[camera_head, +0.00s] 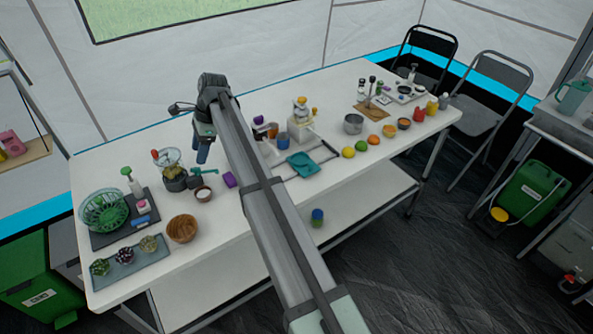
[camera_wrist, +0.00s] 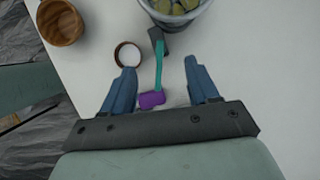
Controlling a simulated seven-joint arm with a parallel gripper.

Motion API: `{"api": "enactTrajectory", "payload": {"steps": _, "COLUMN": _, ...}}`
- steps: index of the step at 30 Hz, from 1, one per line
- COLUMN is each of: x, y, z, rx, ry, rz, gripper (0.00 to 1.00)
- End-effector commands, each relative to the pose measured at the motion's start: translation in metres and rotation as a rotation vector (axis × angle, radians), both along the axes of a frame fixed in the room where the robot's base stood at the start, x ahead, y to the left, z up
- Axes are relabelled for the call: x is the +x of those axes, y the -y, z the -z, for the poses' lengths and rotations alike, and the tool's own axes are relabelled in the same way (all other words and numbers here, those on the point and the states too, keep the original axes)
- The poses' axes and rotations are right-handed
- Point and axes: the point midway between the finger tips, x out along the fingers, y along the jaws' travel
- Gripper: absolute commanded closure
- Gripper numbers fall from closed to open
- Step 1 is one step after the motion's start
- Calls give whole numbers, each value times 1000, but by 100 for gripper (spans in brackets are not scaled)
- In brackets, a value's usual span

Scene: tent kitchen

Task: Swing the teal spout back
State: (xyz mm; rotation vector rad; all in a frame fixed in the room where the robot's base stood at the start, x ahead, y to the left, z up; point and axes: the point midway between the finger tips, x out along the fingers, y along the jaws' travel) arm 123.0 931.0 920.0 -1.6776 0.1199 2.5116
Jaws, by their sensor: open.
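The teal spout (camera_wrist: 161,72) shows in the wrist view as a thin bar running down from a dark block beside a clear jar (camera_wrist: 176,16). In the head view the spout (camera_head: 205,171) sticks out to the right of the jar (camera_head: 173,168). My gripper (camera_wrist: 162,68) is open, with one blue finger on each side of the spout in the wrist view. I cannot tell whether either finger touches it. In the head view my gripper (camera_head: 202,155) hangs over the table behind the spout.
A purple block (camera_wrist: 152,100) lies at the spout's lower end in the wrist view. A small bowl of white stuff (camera_wrist: 128,54) is close to the left finger. A wooden bowl (camera_head: 182,229) stands nearer the table's front edge. White tabletop right of the spout is bare.

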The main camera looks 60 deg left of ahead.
Motion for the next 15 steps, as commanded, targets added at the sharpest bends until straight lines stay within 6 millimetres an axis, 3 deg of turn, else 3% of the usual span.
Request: {"api": "enactTrajectory", "payload": {"steps": 15, "x": 32, "y": 4, "z": -79, "rx": 2, "ry": 0, "rz": -1, "gripper": 40}}
